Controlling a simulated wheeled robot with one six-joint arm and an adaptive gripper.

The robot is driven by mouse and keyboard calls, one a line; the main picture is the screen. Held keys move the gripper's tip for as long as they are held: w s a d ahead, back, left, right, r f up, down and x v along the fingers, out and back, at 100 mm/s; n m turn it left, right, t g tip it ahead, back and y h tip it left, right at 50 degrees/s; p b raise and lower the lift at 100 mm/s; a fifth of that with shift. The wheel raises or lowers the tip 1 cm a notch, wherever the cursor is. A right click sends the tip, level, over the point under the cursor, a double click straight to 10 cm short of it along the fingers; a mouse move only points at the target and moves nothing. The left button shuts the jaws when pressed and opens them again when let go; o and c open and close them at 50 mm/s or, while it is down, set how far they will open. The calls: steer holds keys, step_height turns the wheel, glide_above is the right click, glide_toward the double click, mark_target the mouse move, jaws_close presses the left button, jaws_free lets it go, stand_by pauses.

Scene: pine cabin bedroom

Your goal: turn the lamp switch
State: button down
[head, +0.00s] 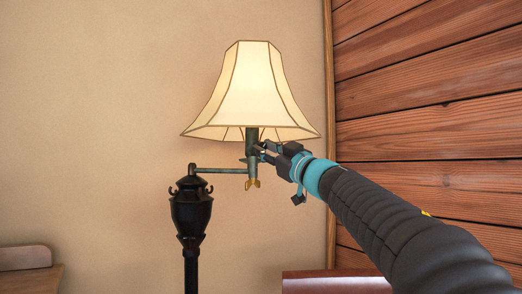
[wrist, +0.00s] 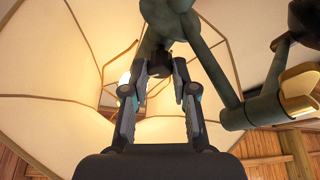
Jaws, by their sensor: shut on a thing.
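The floor lamp has a cream, lit shade (head: 250,92) and a dark ornate post (head: 192,212) with a side arm. Below the shade is a dark greenish socket stem (head: 252,140). My gripper (head: 262,151) reaches in from the right, just under the shade at the stem. In the wrist view, my gripper (wrist: 159,80) has its fingertips closed around a small dark knob, the lamp switch (wrist: 159,66), beside the stem. The switch is hidden by my fingers in the head view. A brass piece (head: 253,184) hangs under the side arm's end and is apart from my fingers.
The shade's lower rim (head: 205,133) is close above my gripper. The side arm (head: 222,170) runs left to the post. A plank wall (head: 430,110) stands on the right. A wooden furniture piece (head: 28,258) is at the lower left.

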steer(key=shift+d+r+n+g+y, duration=0.1)
steer(key=shift+n+g+y, duration=0.15)
steer(key=shift+n+g, duration=0.95)
steer(key=shift+r+n+g+y, duration=0.1)
steer(key=shift+n+g+y, duration=0.1)
steer(key=shift+n, duration=1.85)
steer(key=shift+d+n+g+y, duration=0.1)
steer(key=shift+n+g+y, duration=0.15)
steer(key=shift+n+g, duration=0.95)
steer(key=shift+n+t, duration=0.4)
steer(key=shift+n, duration=0.35)
steer(key=c, duration=0.9)
jaws_free()
steer(key=shift+a, duration=0.1)
steer(key=shift+v, duration=5.85)
